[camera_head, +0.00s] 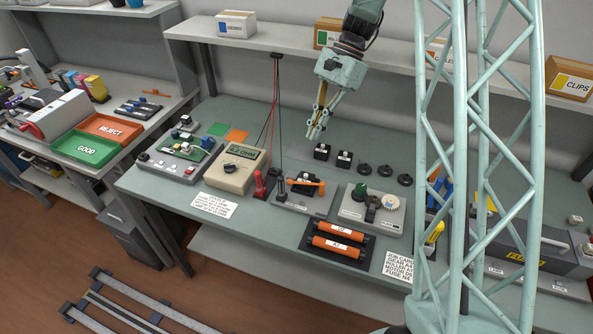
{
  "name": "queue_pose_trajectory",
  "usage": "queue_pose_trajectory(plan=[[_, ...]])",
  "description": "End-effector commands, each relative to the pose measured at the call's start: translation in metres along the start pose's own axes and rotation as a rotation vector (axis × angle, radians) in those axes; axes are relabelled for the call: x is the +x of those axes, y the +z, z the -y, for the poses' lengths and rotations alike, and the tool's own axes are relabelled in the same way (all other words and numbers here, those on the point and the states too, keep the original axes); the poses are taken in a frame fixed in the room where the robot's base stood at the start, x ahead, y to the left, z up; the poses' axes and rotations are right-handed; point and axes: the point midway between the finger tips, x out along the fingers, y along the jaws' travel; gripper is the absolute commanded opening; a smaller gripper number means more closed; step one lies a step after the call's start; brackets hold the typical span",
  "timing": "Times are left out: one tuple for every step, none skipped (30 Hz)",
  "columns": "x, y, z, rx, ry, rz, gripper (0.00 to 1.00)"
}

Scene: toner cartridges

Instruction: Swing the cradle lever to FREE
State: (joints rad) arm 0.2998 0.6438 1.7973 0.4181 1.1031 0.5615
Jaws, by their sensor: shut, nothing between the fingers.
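A grey fixture that looks like the cradle (318,206) stands on the bench near the middle, with black parts and a small dark post on it. An orange bar (306,183) lies across its top and looks like the lever; it runs roughly left to right. No FREE mark can be read at this size, so the lever's setting cannot be told. My gripper (315,132) points down above the back of the bench, above and behind the fixture, apart from it. Its fingers are shut and empty.
A beige meter (236,168) and red probes (265,184) stand left of the fixture. A grey unit with round knobs (371,212) stands to its right. Two orange rollers (340,239) lie in front. Black blocks (322,152) and discs sit behind. A shelf (280,37) runs above.

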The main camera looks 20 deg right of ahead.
Motion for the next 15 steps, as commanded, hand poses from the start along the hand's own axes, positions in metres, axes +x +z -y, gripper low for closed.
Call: queue_pose_trajectory(plan=[[0.000, 0.000, 0.000, 0.000, 0.000, 0.000, 0.00], [0.000, 0.000, 0.000, 0.000, 0.000, 0.000, 0.00], [0.000, 0.000, 0.000, -0.001, 0.000, 0.000, 0.00], [0.001, 0.000, 0.000, -0.001, 0.000, 0.000, 0.00], [0.001, 0.000, 0.000, -0.001, 0.000, 0.000, 0.00], [0.002, 0.000, 0.000, -0.001, 0.000, 0.000, 0.00], [0.003, 0.000, 0.000, -0.001, 0.000, 0.000, 0.00], [0.004, 0.000, 0.000, -0.001, 0.001, 0.000, 0.00], [0.006, 0.000, 0.000, -0.001, 0.001, 0.000, 0.00], [0.007, 0.000, 0.000, -0.001, 0.001, 0.000, 0.00], [0.009, 0.000, 0.000, -0.001, 0.001, 0.001, 0.00], [0.012, 0.000, -0.001, -0.001, 0.001, 0.001, 0.00], [0.015, 0.000, -0.001, -0.001, 0.002, 0.002, 0.00], [0.017, 0.000, -0.001, -0.001, 0.002, 0.002, 0.00], [0.021, 0.000, -0.001, -0.001, 0.002, 0.002, 0.00]])
